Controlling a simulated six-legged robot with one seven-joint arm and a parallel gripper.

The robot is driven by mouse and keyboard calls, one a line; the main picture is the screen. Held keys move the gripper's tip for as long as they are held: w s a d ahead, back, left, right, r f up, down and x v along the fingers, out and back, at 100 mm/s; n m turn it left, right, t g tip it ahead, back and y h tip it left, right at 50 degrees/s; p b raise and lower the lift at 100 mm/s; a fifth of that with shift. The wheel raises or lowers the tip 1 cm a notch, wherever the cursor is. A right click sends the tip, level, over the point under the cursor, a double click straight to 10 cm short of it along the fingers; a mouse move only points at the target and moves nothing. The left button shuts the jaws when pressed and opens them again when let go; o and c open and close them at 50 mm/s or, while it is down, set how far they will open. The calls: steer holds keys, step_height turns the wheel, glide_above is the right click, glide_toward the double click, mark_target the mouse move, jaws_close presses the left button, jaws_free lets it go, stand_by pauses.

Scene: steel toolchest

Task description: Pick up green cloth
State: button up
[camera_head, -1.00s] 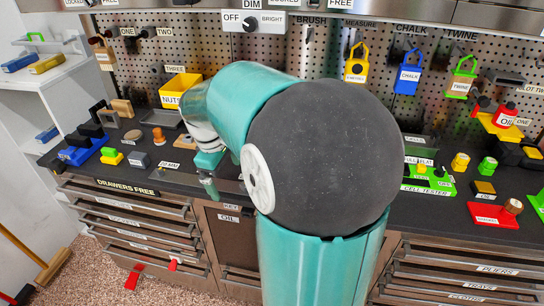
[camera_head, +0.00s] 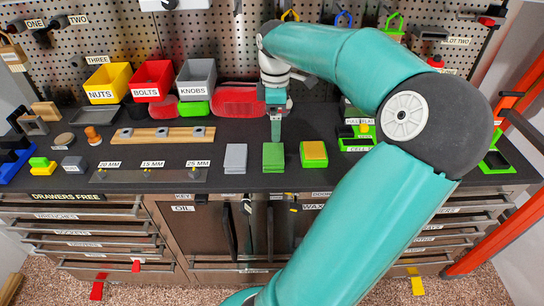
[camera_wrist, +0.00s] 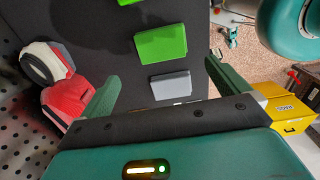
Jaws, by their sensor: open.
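The green cloth (camera_head: 273,157) is a flat, folded rectangle on the dark worktop near its front edge. A grey folded piece (camera_head: 235,158) lies to its left, and a green block with a yellow-orange top (camera_head: 313,154) lies to its right. My gripper (camera_head: 276,128) points down just behind the cloth in the head view, apart from it. In the wrist view the green cloth (camera_wrist: 161,45) and the grey piece (camera_wrist: 170,87) show between my spread, empty fingers (camera_wrist: 160,68). Nothing hides the cloth's top.
Yellow (camera_head: 109,83), red (camera_head: 152,81) and grey (camera_head: 196,79) bins stand at the back left. A wooden rail (camera_head: 163,136) lies left. Drawers and cabinet doors (camera_head: 184,230) are below the edge.

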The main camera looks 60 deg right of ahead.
glide_above(273, 153)
steer(key=f, duration=0.7)
steer(key=shift+s, duration=0.25)
steer(key=shift+w+a+f, duration=0.1)
steer(key=shift+w+f, duration=0.05)
steer(key=shift+f, duration=2.6)
steer(key=c, duration=0.7)
steer(key=shift+r, duration=0.5)
step_height(273, 153, up, 2)
steer(key=shift+r, duration=0.1)
steer(key=a+r, duration=0.1)
steer(key=s+a+r, duration=0.1)
steer(key=r, duration=0.1)
steer(key=s+a+r, duration=0.1)
steer(key=a+r, duration=0.1)
steer(key=shift+s+r, duration=0.15)
steer(key=shift+r, duration=0.05)
steer(key=s+a+r, duration=0.4)
steer(key=a, duration=0.4)
steer(key=shift+a+r, duration=0.2)
